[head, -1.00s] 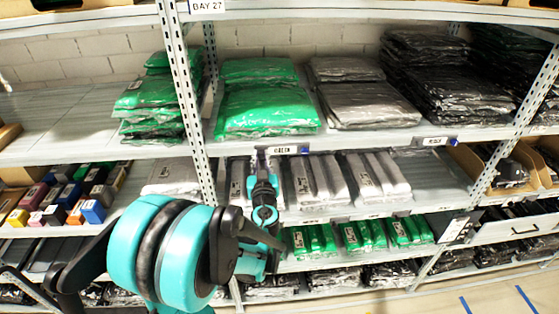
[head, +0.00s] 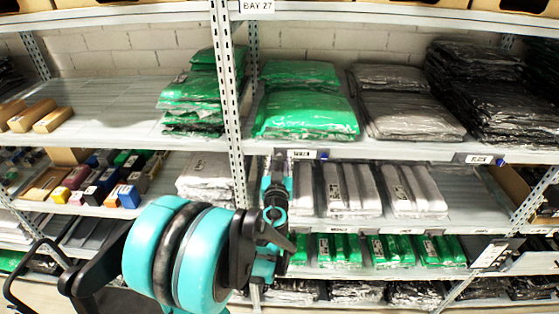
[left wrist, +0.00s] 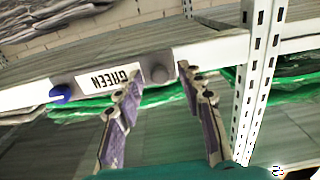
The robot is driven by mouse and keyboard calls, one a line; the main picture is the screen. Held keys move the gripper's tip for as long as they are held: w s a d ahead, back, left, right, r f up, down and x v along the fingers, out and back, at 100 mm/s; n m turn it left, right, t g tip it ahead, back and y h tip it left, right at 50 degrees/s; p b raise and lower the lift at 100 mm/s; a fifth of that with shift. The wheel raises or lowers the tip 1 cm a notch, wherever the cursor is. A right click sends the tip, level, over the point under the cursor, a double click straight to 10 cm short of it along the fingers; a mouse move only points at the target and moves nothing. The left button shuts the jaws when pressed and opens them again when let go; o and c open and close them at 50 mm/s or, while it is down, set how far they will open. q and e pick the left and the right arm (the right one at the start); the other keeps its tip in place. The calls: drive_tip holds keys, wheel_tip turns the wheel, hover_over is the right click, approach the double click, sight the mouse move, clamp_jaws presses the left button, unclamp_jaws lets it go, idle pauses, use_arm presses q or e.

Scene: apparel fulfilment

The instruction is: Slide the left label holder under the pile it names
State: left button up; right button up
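The left label holder (head: 302,154) is clipped on the shelf's front edge below the green bagged pile (head: 305,113). In the left wrist view the holder (left wrist: 108,77) appears upside down, its white card reading GREEN, with a grey knob at one end and a blue knob at the other. My left gripper (head: 277,165) is at the holder's left end in the head view. Its fingers (left wrist: 157,80) are open, with the grey knob between and just beyond the tips. Contact cannot be told. My right gripper is not in view.
Grey (head: 410,115) and black (head: 485,100) piles stand farther right on the same shelf. A second label holder (head: 484,159) is on the edge to the right. A perforated upright (head: 228,100) stands left of the green pile.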

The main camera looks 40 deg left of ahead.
use_arm(q)
drive_tip(key=shift+s+d, duration=0.1)
drive_tip(key=v, duration=1.1)
drive_tip(key=shift+s+d, duration=0.25)
drive_tip(key=shift+s, duration=0.05)
drive_tip(key=shift+f, duration=0.1)
drive_tip(key=s+d+f+m+g+h+b, duration=0.1)
drive_tip(key=s+d+f+g+h+b, duration=0.15)
drive_tip(key=f+b, duration=0.65)
drive_tip(key=s+d+f+m+g+h+b, duration=0.1)
drive_tip(key=d+f+g+b, duration=0.35)
drive_tip(key=f, duration=0.75)
drive_tip(key=s+d+f+m+g+h+b, duration=0.1)
drive_tip(key=s+d+f+m+h+b, duration=0.3)
drive_tip(key=d+f+b, duration=0.5)
drive_tip(key=s+d+f+h, duration=0.1)
drive_tip(key=s+d+h, duration=0.1)
drive_tip(key=d, duration=0.1)
drive_tip(key=shift+s+m, duration=0.2)
drive_tip(key=shift+m, duration=0.2)
drive_tip(key=shift+f+h, duration=0.15)
drive_tip(key=shift+h, duration=0.1)
